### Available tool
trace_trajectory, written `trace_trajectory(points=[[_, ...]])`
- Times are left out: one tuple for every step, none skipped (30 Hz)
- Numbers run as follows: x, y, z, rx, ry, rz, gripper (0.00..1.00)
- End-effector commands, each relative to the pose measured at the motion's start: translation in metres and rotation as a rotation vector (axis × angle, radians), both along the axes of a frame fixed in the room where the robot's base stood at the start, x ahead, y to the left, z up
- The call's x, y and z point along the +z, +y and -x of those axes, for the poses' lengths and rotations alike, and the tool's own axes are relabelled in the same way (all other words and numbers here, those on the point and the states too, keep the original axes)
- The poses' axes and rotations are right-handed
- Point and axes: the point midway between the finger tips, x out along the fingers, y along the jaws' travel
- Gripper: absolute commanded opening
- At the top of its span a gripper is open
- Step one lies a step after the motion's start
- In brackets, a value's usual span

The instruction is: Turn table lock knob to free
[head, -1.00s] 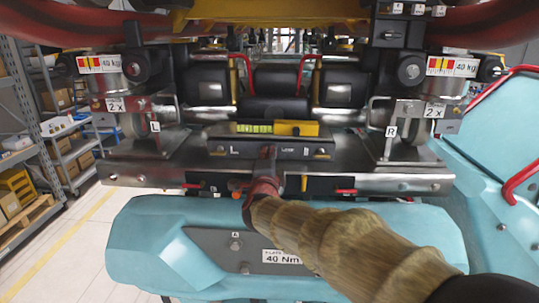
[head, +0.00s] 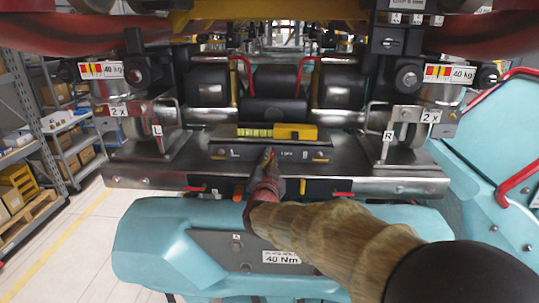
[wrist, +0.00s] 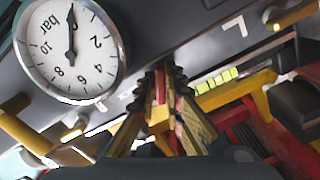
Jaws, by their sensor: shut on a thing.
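My gripper (head: 268,158) is at the middle of the dark panel (head: 225,153) on the front of the steel table, below the level with green-yellow segments (head: 255,132). In the wrist view the gripper's dark ribbed fingertips (wrist: 163,78) are closed around a narrow red piece (wrist: 160,88), which I take to be the lock knob. Most of the knob is hidden by the fingers, and its pointing direction cannot be read. Small white lettering (head: 287,154) shows on the panel just right of the fingertips, too small to read surely.
A round pressure gauge (wrist: 70,45) marked bar is close beside the fingers in the wrist view. A yellow block (head: 296,131) sits at the level's right end. Clamps marked L (head: 158,132) and R (head: 388,140) stand on either side. Turquoise seat bodywork (head: 150,235) lies below.

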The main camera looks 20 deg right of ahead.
Motion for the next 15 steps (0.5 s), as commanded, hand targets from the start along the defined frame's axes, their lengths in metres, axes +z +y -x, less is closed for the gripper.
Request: trace_trajectory(points=[[0.0032,0.0005,-0.0003,0.001,0.013,0.04,0.0],[0.0032,0.0004,-0.0004,0.001,0.021,0.067,0.0],[0.0035,0.0004,-0.0003,0.001,0.032,0.101,0.0],[0.0037,0.0004,-0.0003,0.001,0.041,0.127,0.0],[0.0038,0.0004,-0.0002,0.0,0.048,0.151,0.0],[0.0038,0.0005,-0.0004,0.0,0.058,0.183,0.0],[0.0038,0.0005,-0.0004,0.0,0.066,0.208,0.0],[0.0036,0.0005,-0.0004,0.001,0.073,0.231,0.0],[0.0033,0.0005,-0.0004,0.001,0.082,0.259,0.0],[0.0031,0.0006,-0.0004,0.001,0.089,0.28,0.0],[0.0029,0.0006,-0.0004,0.002,0.096,0.3,0.0],[0.0027,0.0006,-0.0004,0.001,0.105,0.324,0.0],[0.0027,0.0007,-0.0003,0.001,0.11,0.342,0.0],[0.0025,0.0006,-0.0003,0.001,0.115,0.357,0.0],[0.0026,0.0005,-0.0003,0.0,0.121,0.378,0.0]])
